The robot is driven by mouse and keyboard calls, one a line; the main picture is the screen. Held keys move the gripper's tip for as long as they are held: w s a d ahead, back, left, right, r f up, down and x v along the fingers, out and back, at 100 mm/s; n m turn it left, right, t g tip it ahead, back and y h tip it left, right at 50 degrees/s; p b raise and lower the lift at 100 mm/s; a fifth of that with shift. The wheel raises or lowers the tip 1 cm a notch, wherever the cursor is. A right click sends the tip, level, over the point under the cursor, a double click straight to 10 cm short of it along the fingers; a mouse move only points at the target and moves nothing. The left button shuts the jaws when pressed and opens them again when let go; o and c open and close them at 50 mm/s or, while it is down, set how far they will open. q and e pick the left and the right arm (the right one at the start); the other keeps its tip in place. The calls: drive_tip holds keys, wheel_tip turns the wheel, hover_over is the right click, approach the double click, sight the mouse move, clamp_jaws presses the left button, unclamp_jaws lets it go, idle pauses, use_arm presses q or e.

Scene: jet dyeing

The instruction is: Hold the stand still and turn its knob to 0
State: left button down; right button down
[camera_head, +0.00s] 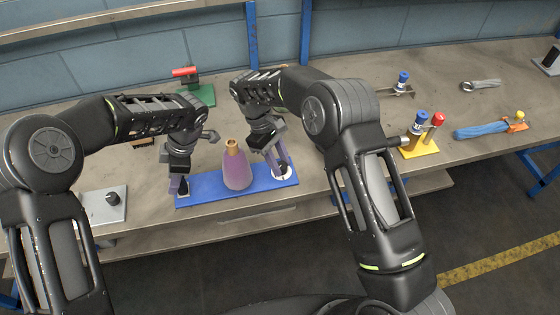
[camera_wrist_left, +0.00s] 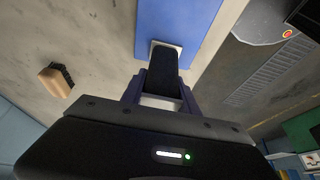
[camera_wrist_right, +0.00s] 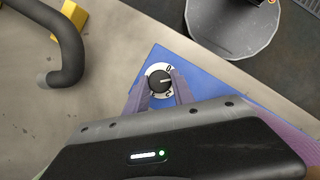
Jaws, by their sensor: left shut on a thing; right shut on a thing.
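The stand (camera_head: 212,198) is a long blue base on the bench, with a purple flask (camera_head: 237,170) standing on its middle. A black upright grip (camera_wrist_left: 163,72) rises from a pale square plate at its left end. My left gripper (camera_head: 180,187) is shut on that grip. At the right end is a black knob (camera_wrist_right: 159,81) on a white dial (camera_head: 283,174) with dark marks; a 0 shows near its top in the right wrist view. The knob's white pointer line points roughly right there, off the 0. My right gripper (camera_wrist_right: 161,92) is shut on the knob, one finger on each side.
A red-topped green device (camera_head: 195,92) stands behind the stand. A grey box with a black knob (camera_head: 103,207) lies to the left. The bench's front edge is close to the stand.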

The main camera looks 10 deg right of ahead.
drive_tip(key=n, duration=0.2)
drive_tip(key=n+t+h, duration=0.1)
drive_tip(key=n, duration=0.1)
drive_tip(key=shift+s+a+n, duration=0.1)
drive_tip(key=shift+s+n, duration=0.05)
drive_tip(key=shift+n, duration=0.15)
drive_tip(key=n+t, duration=0.1)
drive_tip(key=n, duration=0.1)
drive_tip(key=n+t, duration=0.1)
drive_tip(key=n, duration=0.2)
drive_tip(key=shift+s+h, duration=0.1)
drive_tip(key=shift+h, duration=0.2)
drive_tip(key=c, duration=1.1)
unclamp_jaws()
drive_tip(key=shift+o, duration=0.2)
drive_tip(key=shift+r, duration=0.15)
drive_tip(key=v, duration=1.1)
drive_tip(key=shift+s+a+r, duration=0.15)
drive_tip(key=shift+s+r, duration=0.1)
drive_tip(key=shift+r, duration=0.15)
